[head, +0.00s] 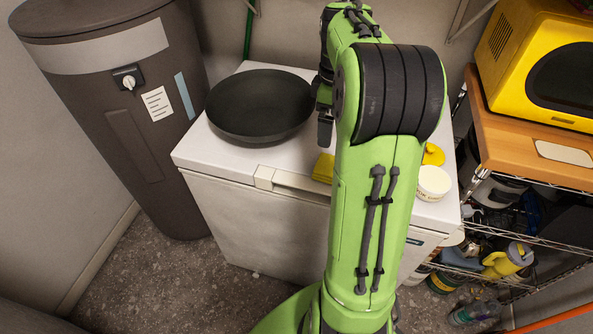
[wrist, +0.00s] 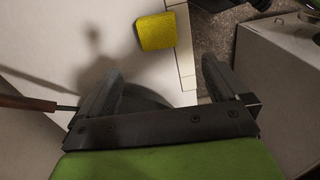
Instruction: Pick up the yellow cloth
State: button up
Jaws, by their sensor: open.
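The yellow cloth (head: 323,168) lies on the white top of the chest-like appliance (head: 232,172), near its front edge and partly hidden behind my green arm. In the wrist view the cloth (wrist: 157,31) is a flat yellow square beside the appliance's edge. My gripper (head: 325,128) hangs above the top, between the black pan and the arm. In the wrist view its two dark fingers (wrist: 160,85) are spread apart with nothing between them. The cloth is beyond the fingertips, apart from them.
A black pan (head: 260,104) sits on the appliance left of the cloth. A white tub (head: 433,183) and a yellow item (head: 433,154) stand to the right. A brown cylindrical tank (head: 125,110) is at left. A shelf (head: 535,150) with a yellow microwave (head: 540,65) is at right.

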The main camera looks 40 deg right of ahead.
jog(key=b, duration=0.4)
send_near(328, 164)
notch_tip(328, 164, down, 5)
jog(key=shift+s+a+f, duration=0.1)
jog(key=shift+f, duration=0.1)
notch_tip(328, 164, down, 5)
jog(key=shift+b, duration=0.9)
jog(key=shift+r, duration=0.15)
jog(key=c, duration=0.8)
notch_tip(328, 164, up, 10)
jog(key=p, duration=0.4)
jog(key=shift+c, duration=0.2)
